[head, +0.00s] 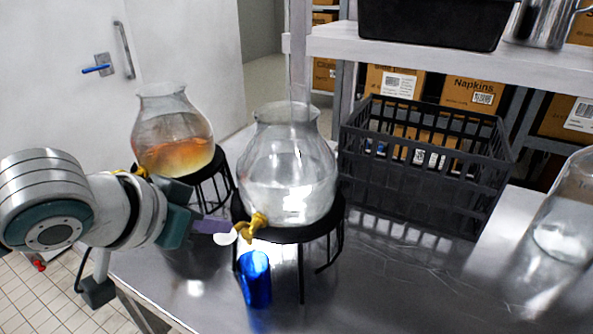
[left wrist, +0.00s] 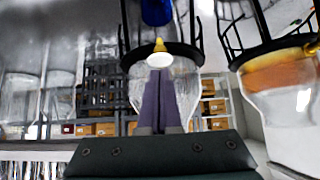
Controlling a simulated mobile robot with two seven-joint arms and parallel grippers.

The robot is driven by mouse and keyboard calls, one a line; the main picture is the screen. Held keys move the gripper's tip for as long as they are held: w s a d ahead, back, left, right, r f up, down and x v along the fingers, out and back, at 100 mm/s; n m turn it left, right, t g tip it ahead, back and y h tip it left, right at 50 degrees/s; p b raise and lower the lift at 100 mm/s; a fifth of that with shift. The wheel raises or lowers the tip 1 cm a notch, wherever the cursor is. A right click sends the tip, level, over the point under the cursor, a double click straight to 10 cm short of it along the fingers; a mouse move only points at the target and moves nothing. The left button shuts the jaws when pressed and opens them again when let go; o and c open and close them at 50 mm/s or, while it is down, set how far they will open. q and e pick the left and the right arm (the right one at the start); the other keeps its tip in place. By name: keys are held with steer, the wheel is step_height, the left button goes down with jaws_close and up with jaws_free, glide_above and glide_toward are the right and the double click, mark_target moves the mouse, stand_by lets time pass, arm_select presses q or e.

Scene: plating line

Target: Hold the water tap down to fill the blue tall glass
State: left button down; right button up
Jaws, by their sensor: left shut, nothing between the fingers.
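The water dispenser (head: 288,175) is a clear glass jar with clear liquid, on a black wire stand (head: 330,218). Its yellow tap (head: 252,225) faces the front left and has a pale round disc (head: 226,238) at its end. The blue tall glass (head: 255,280) stands upright on the steel table below the tap; it also shows in the left wrist view (left wrist: 157,12). My left gripper (head: 222,227) is shut and empty, its purple fingertips right at the disc. In the left wrist view the fingers (left wrist: 158,75) reach the tap (left wrist: 159,45); contact is unclear. I cannot see any water stream.
A second jar (head: 172,135) with amber liquid stands behind my left arm on its own stand. A black crate (head: 425,165) is at the back right, and a clear glass vessel (head: 570,215) is at the right edge. The front right of the table (head: 420,295) is clear.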

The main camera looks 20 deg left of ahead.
arm_select(q)
steer(key=shift+f, duration=0.25)
